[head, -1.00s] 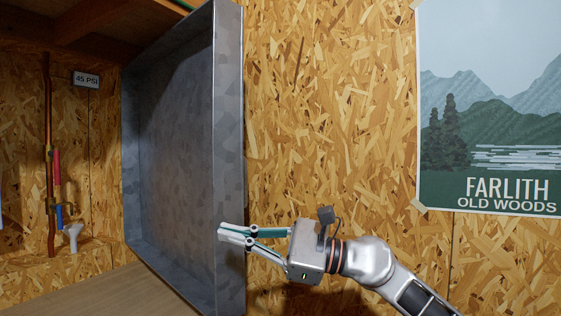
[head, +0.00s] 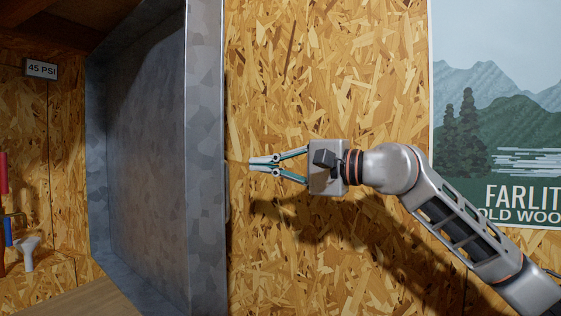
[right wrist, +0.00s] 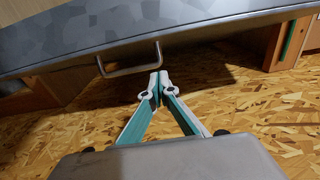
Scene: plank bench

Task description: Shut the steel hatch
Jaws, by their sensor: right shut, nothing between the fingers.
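The steel hatch (head: 206,150) stands open in the head view, its hollow inner side and thick edge showing. It also crosses the top of the right wrist view (right wrist: 200,32), where a bent metal handle (right wrist: 131,70) juts from it. My right gripper (head: 251,165) is shut and empty, just right of the hatch's edge in the head view. Whether the fingertips touch the hatch, I cannot tell. My left gripper is out of view.
Chipboard wall (head: 330,60) stands behind my right arm. A poster (head: 500,120) hangs on it at the right.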

